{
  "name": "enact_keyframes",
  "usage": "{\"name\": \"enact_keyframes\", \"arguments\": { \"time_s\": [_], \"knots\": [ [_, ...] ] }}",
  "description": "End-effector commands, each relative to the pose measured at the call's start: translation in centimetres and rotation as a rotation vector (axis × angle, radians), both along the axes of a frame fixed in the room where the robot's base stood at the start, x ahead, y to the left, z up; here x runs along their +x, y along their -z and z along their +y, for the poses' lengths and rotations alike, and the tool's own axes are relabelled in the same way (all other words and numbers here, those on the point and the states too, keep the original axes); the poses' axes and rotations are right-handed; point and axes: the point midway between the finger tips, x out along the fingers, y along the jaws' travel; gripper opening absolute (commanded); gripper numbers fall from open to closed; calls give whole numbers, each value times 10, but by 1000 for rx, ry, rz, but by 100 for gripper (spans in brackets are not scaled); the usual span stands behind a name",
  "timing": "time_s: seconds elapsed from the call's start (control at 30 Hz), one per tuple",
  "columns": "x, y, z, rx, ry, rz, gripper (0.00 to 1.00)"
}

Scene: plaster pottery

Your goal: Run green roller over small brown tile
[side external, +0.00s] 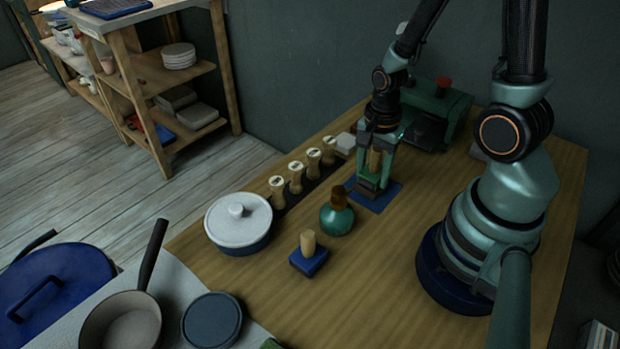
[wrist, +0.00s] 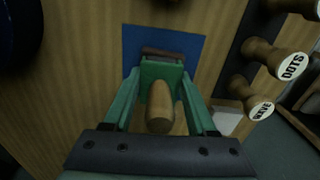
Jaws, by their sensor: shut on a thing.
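My gripper (side external: 374,172) points down over a blue mat (side external: 386,197) and is shut on the green roller (side external: 366,183). In the wrist view, my gripper (wrist: 160,98) has its fingers on either side of the roller's wooden handle (wrist: 160,107). The roller's green body (wrist: 162,70) is over the near part of the blue mat (wrist: 188,47). The small brown tile (wrist: 162,53) shows as a narrow strip on the mat, just beyond the roller's front edge; the rest is hidden. I cannot tell whether the roller touches it.
Wooden stamps (side external: 296,177) stand in a row left of the mat, with a pale block (side external: 346,141) behind. A green bottle (side external: 337,216), a blue wooden-handled block (side external: 308,257) and a lidded pot (side external: 238,222) stand in front. A green machine (side external: 436,108) is at the back.

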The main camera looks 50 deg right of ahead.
Motion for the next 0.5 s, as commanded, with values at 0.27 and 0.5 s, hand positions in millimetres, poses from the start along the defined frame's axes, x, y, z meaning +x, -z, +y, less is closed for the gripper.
{"name": "enact_keyframes", "arguments": {
  "time_s": [0.27, 0.5],
  "knots": [
    [-1, 0, -5, 1, 0, 2, 1],
    [-1, -1, -8, 0, 0, 1, 1]
  ]
}}
